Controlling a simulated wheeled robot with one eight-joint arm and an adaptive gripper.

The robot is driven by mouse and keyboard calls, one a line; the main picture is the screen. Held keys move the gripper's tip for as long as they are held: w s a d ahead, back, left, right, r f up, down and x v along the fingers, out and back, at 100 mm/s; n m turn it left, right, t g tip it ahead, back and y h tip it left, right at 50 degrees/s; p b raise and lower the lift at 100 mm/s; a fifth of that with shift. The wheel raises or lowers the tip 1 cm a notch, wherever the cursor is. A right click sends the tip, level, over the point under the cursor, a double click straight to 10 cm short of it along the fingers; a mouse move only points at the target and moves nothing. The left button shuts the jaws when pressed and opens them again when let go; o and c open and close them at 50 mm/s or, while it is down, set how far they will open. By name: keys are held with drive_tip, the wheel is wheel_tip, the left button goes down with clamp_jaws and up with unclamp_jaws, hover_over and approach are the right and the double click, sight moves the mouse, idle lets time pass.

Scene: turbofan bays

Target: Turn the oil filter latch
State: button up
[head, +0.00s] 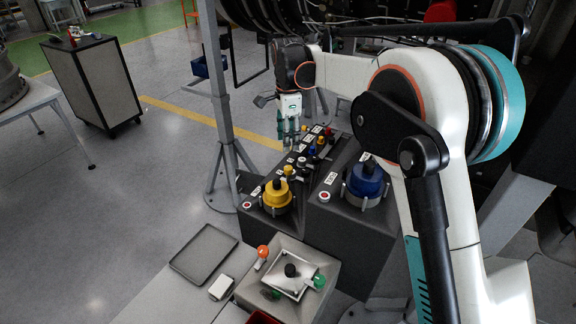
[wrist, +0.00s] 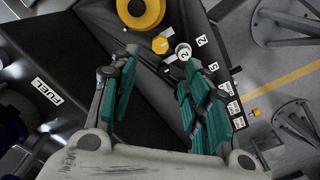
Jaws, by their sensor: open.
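I cannot tell which part is the oil filter latch. A yellow round cap with a black knob (head: 277,197) sits on the dark sloped console, and part of it shows at the top of the wrist view (wrist: 150,22). Just below it there are a small yellow knob (wrist: 160,45) and a white-rimmed round part (wrist: 183,51). My gripper (head: 289,140) hangs fingers-down over the far end of the console's row of small controls in the head view. Its teal fingers are spread in the wrist view (wrist: 163,92), with nothing held between them.
A blue cap (head: 367,180) stands on the taller block at right; a FUEL label (wrist: 46,91) shows in the wrist view. A grey box (head: 245,295) with orange and green knobs and an empty tray (head: 204,254) are nearer. A metal stand (head: 219,110) rises left of my gripper.

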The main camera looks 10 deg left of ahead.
sight(288, 168)
wheel_tip(288, 168, down, 11)
drive_tip(key=shift+r+b, duration=0.1)
drive_tip(key=shift+b, duration=0.45)
clamp_jaws()
